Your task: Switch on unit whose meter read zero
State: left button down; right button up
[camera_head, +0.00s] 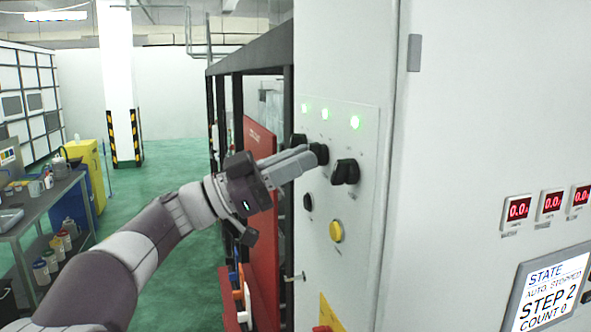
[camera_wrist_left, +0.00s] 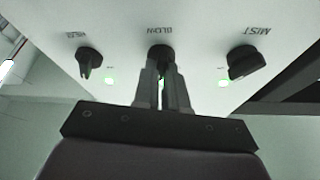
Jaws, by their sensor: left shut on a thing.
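The cabinet's narrow side panel (camera_head: 368,115) carries a row of three black rotary knobs. My left gripper (camera_head: 316,158) is shut on the middle knob (camera_head: 321,151). In the left wrist view the fingers (camera_wrist_left: 162,75) close around this middle knob (camera_wrist_left: 160,52), whose upside-down label looks like BLOW. The knob labelled MIST (camera_wrist_left: 243,62) is to its right there, and another knob (camera_wrist_left: 88,58) with an unreadable label is to its left. Three red meters, including the left meter (camera_head: 517,210), appear to read 0.0.
Below the knobs are a small black control (camera_head: 308,202) and a yellow button (camera_head: 336,231). A screen (camera_head: 549,293) reads AUTO STOPPED, STEP 2, COUNT 0. A red panel (camera_head: 260,215) and dark frame stand behind my gripper. A workbench (camera_head: 45,208) is at left; green floor lies open between.

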pick_arm(q)
jog(key=shift+w+m+g, duration=0.1)
jog(key=shift+m+g, duration=0.9)
jog(key=shift+m, duration=1.4)
jog(key=c, duration=1.2)
grip_release()
jog(key=b+v, duration=0.5)
jog(key=v, duration=0.7)
jog(key=shift+a, duration=0.35)
jog(key=shift+r, duration=0.1)
